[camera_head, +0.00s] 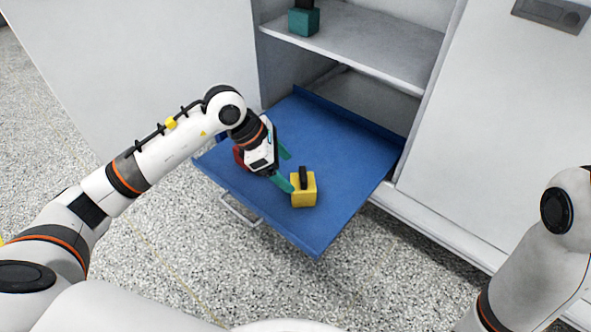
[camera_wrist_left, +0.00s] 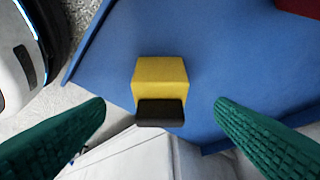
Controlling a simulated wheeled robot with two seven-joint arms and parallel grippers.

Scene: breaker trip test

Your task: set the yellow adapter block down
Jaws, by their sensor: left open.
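The yellow adapter block (camera_head: 303,192), with a black handle on top, stands upright on the blue pull-out tray (camera_head: 345,150), near the tray's front edge. My left gripper (camera_head: 287,168) is open beside the block, its green fingers apart. In the left wrist view the yellow block (camera_wrist_left: 160,80) lies ahead, in line with the gap between the green fingers (camera_wrist_left: 160,125), and neither finger touches it. The right arm shows at the right edge of the head view, but its gripper is out of the picture.
A red object (camera_head: 240,157) is partly hidden behind my left gripper; a red corner shows in the left wrist view (camera_wrist_left: 300,6). A teal block (camera_head: 304,20) stands on the grey shelf (camera_head: 360,45) above. The tray has a metal handle (camera_head: 238,210). The tray's right part is clear.

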